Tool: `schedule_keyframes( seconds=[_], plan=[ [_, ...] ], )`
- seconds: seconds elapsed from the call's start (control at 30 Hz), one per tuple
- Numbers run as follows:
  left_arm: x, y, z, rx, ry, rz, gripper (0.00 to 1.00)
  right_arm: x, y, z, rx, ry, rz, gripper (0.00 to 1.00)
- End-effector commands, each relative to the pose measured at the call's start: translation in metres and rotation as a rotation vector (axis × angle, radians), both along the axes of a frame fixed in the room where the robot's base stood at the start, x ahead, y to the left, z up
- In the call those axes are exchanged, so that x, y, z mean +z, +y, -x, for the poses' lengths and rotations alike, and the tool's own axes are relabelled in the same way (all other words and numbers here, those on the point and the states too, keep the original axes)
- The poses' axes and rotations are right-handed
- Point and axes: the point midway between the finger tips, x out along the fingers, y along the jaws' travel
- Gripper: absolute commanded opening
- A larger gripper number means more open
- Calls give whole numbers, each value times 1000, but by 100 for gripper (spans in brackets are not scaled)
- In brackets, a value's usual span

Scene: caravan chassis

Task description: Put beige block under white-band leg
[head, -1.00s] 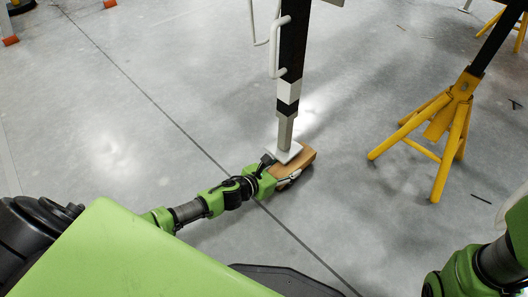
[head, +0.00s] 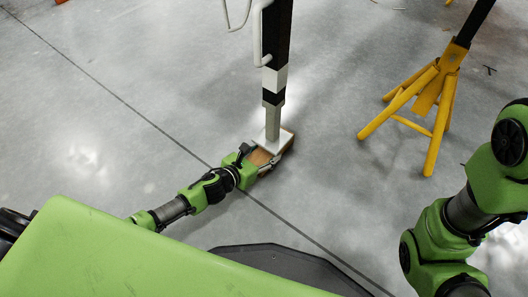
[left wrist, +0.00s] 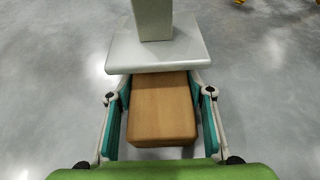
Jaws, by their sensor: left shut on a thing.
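The white-band leg (head: 275,79) is a dark post with a white band and a grey lower tube (head: 273,120). It ends in a flat pale foot plate (left wrist: 155,48). My left gripper (head: 268,162) is shut on the beige block (left wrist: 161,108), with one finger on each side of it. In the left wrist view the block's near part is bare and its far end is hidden beneath the foot plate. I cannot tell whether plate and block touch. My right arm (head: 440,235) is at the right of the head view; its gripper is out of view.
A yellow tripod stand (head: 428,95) stands on the floor to the right of the leg. The grey concrete floor (head: 340,200) around the leg is otherwise clear. A white handle (head: 258,35) is fixed to the leg's left side.

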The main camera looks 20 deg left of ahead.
Motion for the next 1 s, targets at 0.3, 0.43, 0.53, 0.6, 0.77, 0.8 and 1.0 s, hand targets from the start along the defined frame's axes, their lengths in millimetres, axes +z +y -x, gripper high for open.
schedule_keyframes(
  seconds=[0.3,0.43,0.53,0.6,0.77,0.8,1.0],
  plan=[
    [-2,0,0,0,0,0,65,-1,0,2,-3,-5,1,52],
    [-1,0,0,0,0,0,65,-1,0,2,-3,-5,1,52],
    [4,0,1,0,0,1,65,4,0,2,-3,-5,1,52],
    [7,3,9,0,3,0,65,9,0,2,-3,-5,1,52],
    [20,12,35,0,6,1,65,27,0,2,-3,-5,1,52],
    [23,15,43,1,6,1,65,32,0,2,-3,-5,1,52],
    [38,28,77,1,4,2,65,49,0,2,-3,-5,1,52]
  ],
)
